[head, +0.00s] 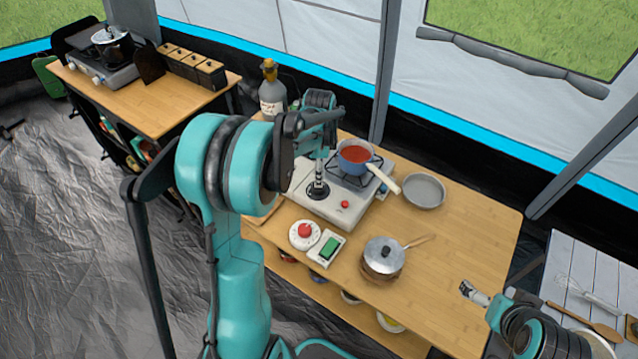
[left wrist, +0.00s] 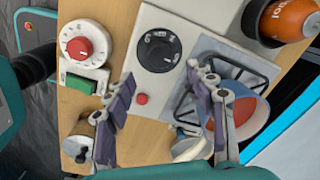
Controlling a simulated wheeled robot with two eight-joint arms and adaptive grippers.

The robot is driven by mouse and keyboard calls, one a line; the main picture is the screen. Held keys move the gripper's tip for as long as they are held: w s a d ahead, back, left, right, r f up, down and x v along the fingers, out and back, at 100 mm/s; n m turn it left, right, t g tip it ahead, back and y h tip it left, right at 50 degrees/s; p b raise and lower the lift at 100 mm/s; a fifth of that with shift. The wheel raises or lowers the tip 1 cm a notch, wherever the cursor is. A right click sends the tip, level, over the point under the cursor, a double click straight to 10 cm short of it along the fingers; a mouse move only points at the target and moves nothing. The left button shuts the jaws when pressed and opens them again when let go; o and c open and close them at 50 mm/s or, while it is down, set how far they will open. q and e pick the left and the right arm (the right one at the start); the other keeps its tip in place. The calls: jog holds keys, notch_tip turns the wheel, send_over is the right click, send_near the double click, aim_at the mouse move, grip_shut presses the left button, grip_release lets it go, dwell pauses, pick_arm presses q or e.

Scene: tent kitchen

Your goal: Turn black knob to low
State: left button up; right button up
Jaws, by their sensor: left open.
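The black knob (head: 318,190) is a round dial on the front left of the white stove (head: 338,214). In the left wrist view the knob (left wrist: 160,50) lies just past my fingertips, with white markings too small to read surely. My left gripper (head: 320,172) hangs over the knob. The left wrist view shows its two fingers (left wrist: 162,80) spread wide with nothing between them; they appear apart from the knob.
A blue pot of red sauce (head: 354,155) sits on the burner beside the knob. A red button (head: 345,204) is on the stove. A red-knobbed dial (head: 303,235) and green switch (head: 329,248) stand in front. A lidded pot (head: 382,259) and a grey pan (head: 424,190) are to the right.

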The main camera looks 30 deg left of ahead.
pick_arm(q)
jog(key=f+b, duration=0.1)
jog(key=f, duration=0.2)
jog(key=f+b, duration=0.1)
jog(key=f, duration=0.2)
jog(key=shift+w+a+f, duration=0.1)
jog(key=shift+w+f, duration=0.1)
jog(key=shift+f, duration=0.2)
jog(key=c, duration=1.2)
